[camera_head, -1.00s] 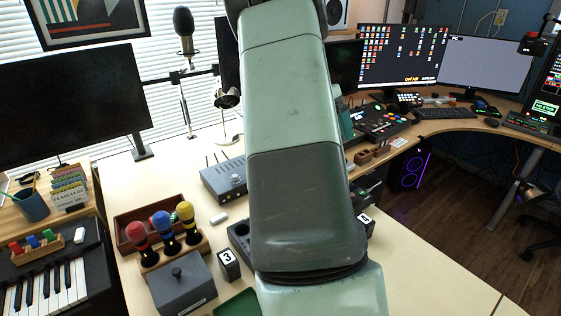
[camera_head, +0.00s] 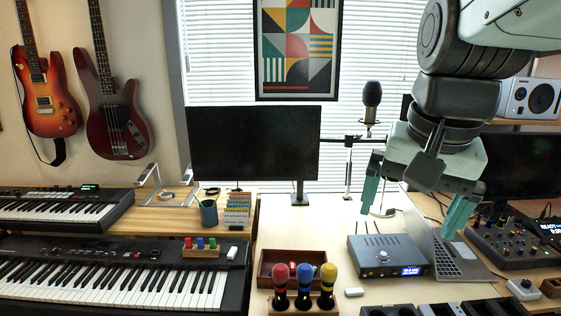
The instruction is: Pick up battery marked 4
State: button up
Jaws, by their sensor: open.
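My gripper (camera_head: 415,200) hangs at the right of the view, its two teal fingers wide apart, open and empty. It is in front of the window blind and above the table, over the grey box with a blue display (camera_head: 390,257) and the laptop (camera_head: 448,256). No battery marked 4 shows in the view now. Dark block-like units (camera_head: 440,309) are cut off by the bottom edge at the right, and I can read no number on them.
Three microphones with red, blue and yellow heads (camera_head: 303,289) stand in front of a brown tray (camera_head: 292,258). A microphone on a stand (camera_head: 371,97) rises behind my gripper. A monitor (camera_head: 253,142) and keyboards (camera_head: 117,287) fill the left. Light tabletop (camera_head: 330,235) is bare near the monitor.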

jog(key=s+a+f+n+t, duration=0.2)
jog(key=s+a+n, duration=0.3)
jog(key=s+a, duration=0.1)
jog(key=shift+s+n+t, duration=0.3)
jog(key=shift+s, duration=0.5)
jog(key=shift+f, duration=0.15)
jog(key=c, duration=0.4)
jog(key=shift+c, duration=0.2)
